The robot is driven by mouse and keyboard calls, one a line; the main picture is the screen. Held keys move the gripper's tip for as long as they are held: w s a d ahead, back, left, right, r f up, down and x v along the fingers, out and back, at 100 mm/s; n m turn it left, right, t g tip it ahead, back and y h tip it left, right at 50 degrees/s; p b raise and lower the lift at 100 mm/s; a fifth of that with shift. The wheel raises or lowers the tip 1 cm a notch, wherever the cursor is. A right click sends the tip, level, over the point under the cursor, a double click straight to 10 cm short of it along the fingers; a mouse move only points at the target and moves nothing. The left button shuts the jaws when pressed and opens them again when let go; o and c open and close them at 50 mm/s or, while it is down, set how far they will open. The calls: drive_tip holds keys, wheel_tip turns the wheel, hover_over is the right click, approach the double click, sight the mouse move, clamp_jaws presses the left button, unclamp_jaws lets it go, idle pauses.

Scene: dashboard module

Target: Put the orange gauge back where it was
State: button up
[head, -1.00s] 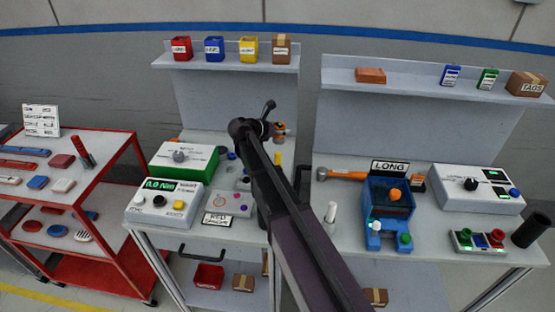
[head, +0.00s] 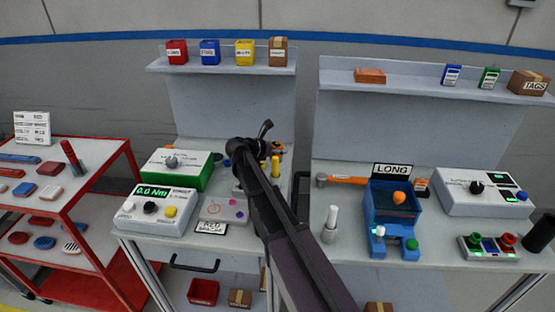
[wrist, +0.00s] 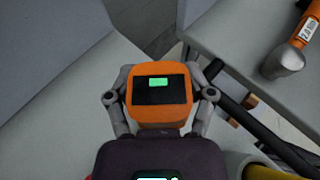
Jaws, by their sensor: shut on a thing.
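The orange gauge (wrist: 178,76) is a rounded block with a black face and a small green screen. It fills the middle of the wrist view. My gripper (wrist: 160,98) is shut on it, one grey finger on each side. In the head view only a small orange part of the gauge (head: 279,146) shows behind my arm, near the back of the left bench. A light grey bench surface lies below or behind it in the wrist view; I cannot tell whether the gauge touches it.
A yellow cylinder (head: 275,167) stands close to my arm. A torque box (head: 157,208) and green-sided unit (head: 178,170) are on the left bench. A gap separates it from the right bench, where an orange-handled tool (head: 347,180) lies near a blue fixture (head: 392,215).

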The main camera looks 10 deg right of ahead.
drive_tip(key=shift+f+b, duration=1.85)
drive_tip(key=shift+f, duration=0.05)
drive_tip(key=shift+f, duration=0.1)
drive_tip(key=o, duration=1.3)
drive_tip(key=shift+c, duration=0.2)
drive_tip(key=shift+r, duration=0.25)
drive_tip(key=p+v, duration=0.4)
drive_tip(key=v, duration=0.6)
drive_tip(key=shift+s+a+r, duration=0.1)
drive_tip(key=shift+a+r, duration=0.05)
drive_tip(key=shift+a, duration=0.05)
drive_tip(key=shift+s+a+r+p, duration=0.2)
drive_tip(key=shift+s+a+p, duration=0.1)
drive_tip(key=shift+a, duration=0.3)
